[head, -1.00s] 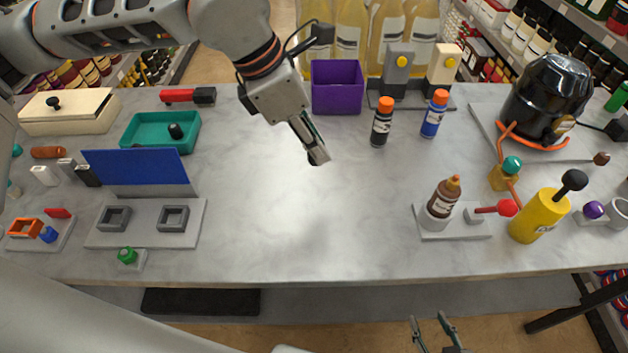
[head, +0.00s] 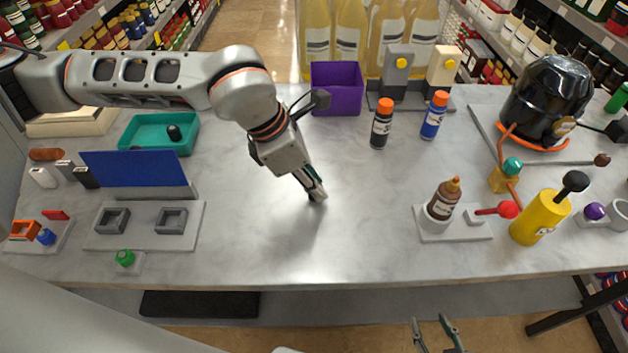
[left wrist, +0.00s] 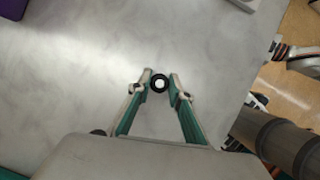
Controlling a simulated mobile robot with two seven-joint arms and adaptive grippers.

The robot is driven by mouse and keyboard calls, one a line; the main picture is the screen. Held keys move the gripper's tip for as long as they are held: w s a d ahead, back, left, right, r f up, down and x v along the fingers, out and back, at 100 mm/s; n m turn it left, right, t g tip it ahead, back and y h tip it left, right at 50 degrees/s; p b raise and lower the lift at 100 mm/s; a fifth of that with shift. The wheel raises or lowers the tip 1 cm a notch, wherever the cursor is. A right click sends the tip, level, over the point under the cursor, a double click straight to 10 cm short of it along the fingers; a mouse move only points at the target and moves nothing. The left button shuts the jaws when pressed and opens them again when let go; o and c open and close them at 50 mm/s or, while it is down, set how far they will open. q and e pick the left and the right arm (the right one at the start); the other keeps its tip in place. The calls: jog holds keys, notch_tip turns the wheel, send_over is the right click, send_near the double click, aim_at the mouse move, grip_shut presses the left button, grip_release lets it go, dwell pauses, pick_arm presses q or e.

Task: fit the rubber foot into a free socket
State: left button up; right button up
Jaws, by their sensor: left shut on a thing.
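My left gripper (head: 317,197) points down over the bare middle of the table. In the left wrist view its fingertips (left wrist: 160,82) are shut on a small round black piece with a white centre, which looks like the rubber foot (left wrist: 159,90). The head view barely shows this piece. Two grey square frames with openings, a left one (head: 112,221) and a right one (head: 171,221), stand on a grey plate (head: 143,238) at the left; I cannot tell whether these are the sockets. My right gripper (head: 437,333) is open and empty below the table's front edge.
A blue panel (head: 135,170) stands behind the grey plate. A teal tray (head: 185,145) holds a black piece (head: 174,132). A purple bin (head: 336,88) is at the back. Bottles and a black pump (head: 548,95) stand at the right. The table's middle is clear.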

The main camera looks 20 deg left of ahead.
pick_arm(q)
jog(key=shift+f, duration=0.1)
jog(key=shift+f, duration=0.15)
jog(key=o, duration=1)
